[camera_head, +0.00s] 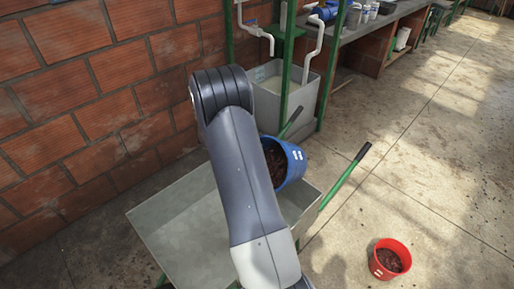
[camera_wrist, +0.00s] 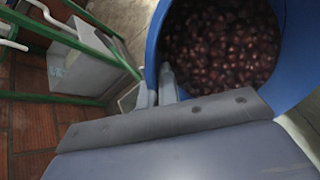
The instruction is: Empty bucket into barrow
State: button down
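A blue bucket (camera_head: 294,164) is tilted over the right side of the grey metal barrow (camera_head: 172,222), whose green handles (camera_head: 345,178) point up and right. Dark reddish-brown cherries are inside the bucket. In the wrist view, the bucket (camera_wrist: 153,40) fills the upper right, with many cherries in it. My gripper (camera_wrist: 157,88) is at the bucket's rim, its fingers close together with the bucket wall between them. In the head view my arm hides the gripper and part of the barrow. The visible barrow floor looks empty.
A red bucket (camera_head: 389,260) with dark contents stands on the concrete floor at lower right. A brick wall (camera_head: 90,90) runs along the left. A grey tank (camera_head: 283,97) with green posts and a workbench (camera_head: 375,35) stand behind. Open floor lies to the right.

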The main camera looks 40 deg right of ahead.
jog(key=shift+s+a+f+h+b, duration=0.1)
jog(key=shift+a+f+h+b, duration=0.4)
jog(key=shift+b, duration=0.95)
jog(key=shift+w+a+f+h+b, duration=0.1)
jog(key=shift+a+f+h+b, duration=0.15)
jog(key=shift+a+h+b, duration=0.85)
jog(key=shift+s+a+f+h+b, duration=0.15)
jog(key=shift+f+h+b, duration=0.2)
jog(key=shift+b, duration=1.5)
jog(key=a+f+m+h+b, duration=0.1)
jog(key=a+f+h+b, duration=0.3)
jog(key=a+h+b, duration=0.5)
jog(key=shift+s+a+f+b, duration=0.15)
jog(key=shift+s+a+b, duration=0.2)
jog(key=shift+b, duration=2.5)
jog(key=shift+w, duration=0.1)
